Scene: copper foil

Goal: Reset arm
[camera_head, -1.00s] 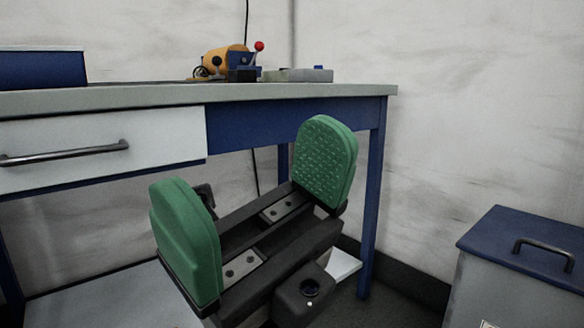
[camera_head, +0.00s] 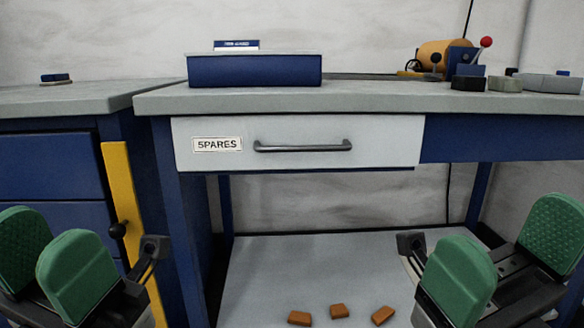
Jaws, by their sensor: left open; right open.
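My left gripper (camera_head: 52,262) is at the lower left, its two green pads apart with nothing between them. It is in front of the blue cabinet at the left. My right gripper (camera_head: 505,258) is at the lower right, its green pads also apart and empty. It is in front of the open space under the workbench (camera_head: 380,99). Neither gripper appears to touch anything. Both arms behind the grippers are mostly out of the picture.
A white drawer (camera_head: 385,140) labelled SPARES is shut under the bench top. A blue box (camera_head: 255,71) and an orange machine (camera_head: 445,55) stand on the bench. Several orange-brown blocks (camera_head: 338,311) lie on the lower shelf (camera_head: 290,265). A blue cabinet (camera_head: 50,170) with a yellow strip (camera_head: 120,185) stands left.

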